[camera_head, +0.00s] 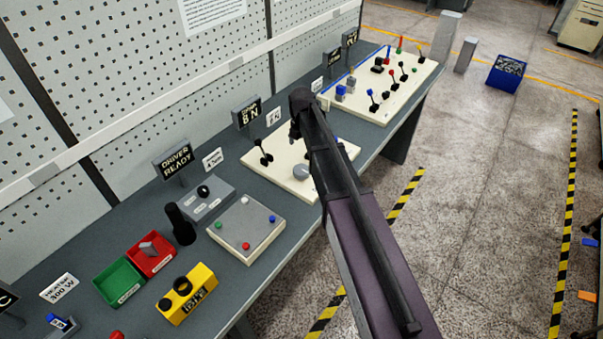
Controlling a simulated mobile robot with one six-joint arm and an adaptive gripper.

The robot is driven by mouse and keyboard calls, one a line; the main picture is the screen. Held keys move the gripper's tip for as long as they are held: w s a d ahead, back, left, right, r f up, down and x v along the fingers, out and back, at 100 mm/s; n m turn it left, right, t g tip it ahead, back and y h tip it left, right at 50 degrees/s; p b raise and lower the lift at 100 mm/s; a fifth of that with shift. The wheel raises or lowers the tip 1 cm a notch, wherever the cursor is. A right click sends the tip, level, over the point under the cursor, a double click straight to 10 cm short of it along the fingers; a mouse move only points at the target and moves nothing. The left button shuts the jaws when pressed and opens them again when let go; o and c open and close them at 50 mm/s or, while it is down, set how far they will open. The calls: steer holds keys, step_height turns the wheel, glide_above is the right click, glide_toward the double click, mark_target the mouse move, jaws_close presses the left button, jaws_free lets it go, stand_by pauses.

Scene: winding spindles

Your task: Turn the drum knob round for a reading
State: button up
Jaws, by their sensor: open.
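My arm reaches up the picture over a cream panel (253,157) on the workbench. My gripper (294,133) is at its far end, small and dark, above the panel's far part. It is open, and its fingers are partly lost against the dark wrist. A light grey rounded knob (301,172) stands on this panel just left of my arm; I cannot tell for certain whether it is the drum knob. A black knobbed lever (264,155) stands further left. My arm hides the panel's middle.
To the left are a "DRIVER READY" display (173,158), a black upright handle (181,225), a grey plate with coloured dots (246,227), green and red bins (120,282) and a yellow box (187,294). Further right, another panel (377,107) holds several levers. A perforated wall backs the bench.

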mark_target(302, 169)
steer(key=shift+f+b, duration=5.15)
steer(key=shift+f, duration=0.3)
steer(key=c, duration=0.8)
